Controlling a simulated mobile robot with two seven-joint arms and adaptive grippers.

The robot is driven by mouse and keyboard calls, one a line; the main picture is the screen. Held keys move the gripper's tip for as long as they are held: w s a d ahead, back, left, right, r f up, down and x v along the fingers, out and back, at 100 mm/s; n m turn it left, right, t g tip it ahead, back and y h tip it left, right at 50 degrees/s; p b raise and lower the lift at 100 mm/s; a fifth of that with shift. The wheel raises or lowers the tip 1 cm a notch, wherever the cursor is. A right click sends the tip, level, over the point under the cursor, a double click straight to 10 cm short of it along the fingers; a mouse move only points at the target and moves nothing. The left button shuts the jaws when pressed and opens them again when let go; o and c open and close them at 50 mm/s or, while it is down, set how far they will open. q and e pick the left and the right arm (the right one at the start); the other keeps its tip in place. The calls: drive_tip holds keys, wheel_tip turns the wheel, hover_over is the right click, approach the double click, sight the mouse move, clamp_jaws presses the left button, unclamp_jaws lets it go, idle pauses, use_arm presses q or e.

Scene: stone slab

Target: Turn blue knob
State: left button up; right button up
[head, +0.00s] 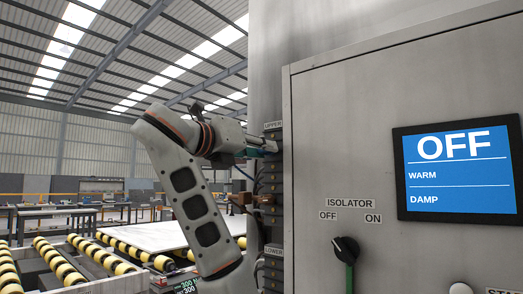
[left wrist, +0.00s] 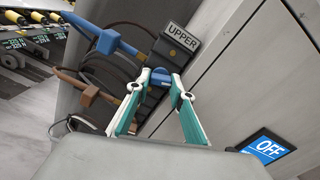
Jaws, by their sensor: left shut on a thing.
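The blue knob (left wrist: 159,77) sits on the dark block below the UPPER label, at the cabinet's side. My left gripper (left wrist: 160,88) has its two teal fingers on either side of this knob, shut on it. In the head view my left arm comes in from the left, and its gripper (head: 263,146) reaches the strip of dark blocks under the UPPER label. The knob cannot be made out clearly there. My right gripper is in neither view.
The UPPER label (left wrist: 181,38) is close above the fingers. A blue connector (left wrist: 107,41) and a brown one (left wrist: 89,95) stick out nearby with dark cables. The cabinet has a screen (head: 458,168) reading OFF, WARM, DAMP, and a black and green isolator switch (head: 345,250).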

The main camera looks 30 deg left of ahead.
use_arm(q)
drive_tip(key=shift+f+m, duration=0.15)
drive_tip(key=shift+m, duration=0.65)
drive_tip(key=o, duration=1.1)
drive_tip(key=s+a, duration=0.1)
drive_tip(key=s, duration=1.1)
